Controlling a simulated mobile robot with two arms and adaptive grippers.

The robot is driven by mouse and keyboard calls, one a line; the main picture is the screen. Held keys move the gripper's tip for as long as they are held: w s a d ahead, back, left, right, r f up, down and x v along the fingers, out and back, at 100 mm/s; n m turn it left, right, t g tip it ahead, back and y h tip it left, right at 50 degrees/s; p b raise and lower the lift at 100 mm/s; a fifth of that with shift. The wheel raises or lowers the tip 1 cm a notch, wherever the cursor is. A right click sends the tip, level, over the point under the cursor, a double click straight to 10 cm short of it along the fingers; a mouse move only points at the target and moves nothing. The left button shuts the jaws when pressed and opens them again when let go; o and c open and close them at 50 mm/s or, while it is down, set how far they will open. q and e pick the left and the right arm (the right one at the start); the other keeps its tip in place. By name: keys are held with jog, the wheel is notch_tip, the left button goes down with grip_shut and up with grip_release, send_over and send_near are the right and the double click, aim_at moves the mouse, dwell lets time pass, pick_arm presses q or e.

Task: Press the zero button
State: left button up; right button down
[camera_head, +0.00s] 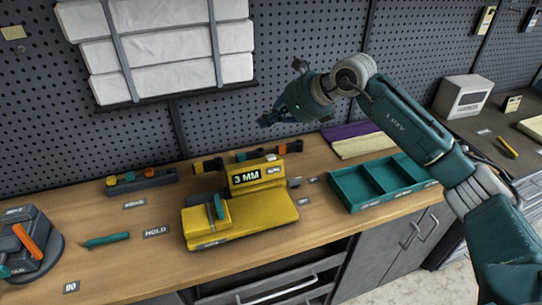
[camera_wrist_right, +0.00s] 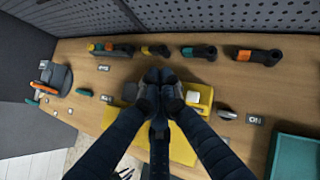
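A yellow gauge block (camera_head: 258,212) with a dark display reading "3 MM" (camera_head: 246,177) stands on the wooden bench. A pale button (camera_head: 271,157) sits on its top right, above a small dark label too small to read surely. My left gripper is not in view.
A teal divided tray (camera_head: 385,183) lies right of the block. A dark round device with an orange lever (camera_head: 30,240) stands at left. A teal pen-like tool (camera_head: 106,240) lies on bare wood. A pegboard wall is behind.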

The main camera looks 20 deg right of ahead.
jog(key=shift+w+d+h, duration=0.15)
jog(key=shift+d+h, duration=0.25)
jog(key=shift+d, duration=0.7)
jog(key=shift+f, duration=0.1)
jog(key=b, duration=0.5)
send_over(274, 156)
notch_tip(274, 156, down, 8)
jog(key=shift+r, duration=0.15)
jog(key=shift+f, duration=0.5)
jog(key=shift+f+b, duration=0.15)
jog(key=shift+b, duration=0.2)
jog(key=shift+f+b, duration=0.25)
jog(key=shift+b, duration=0.05)
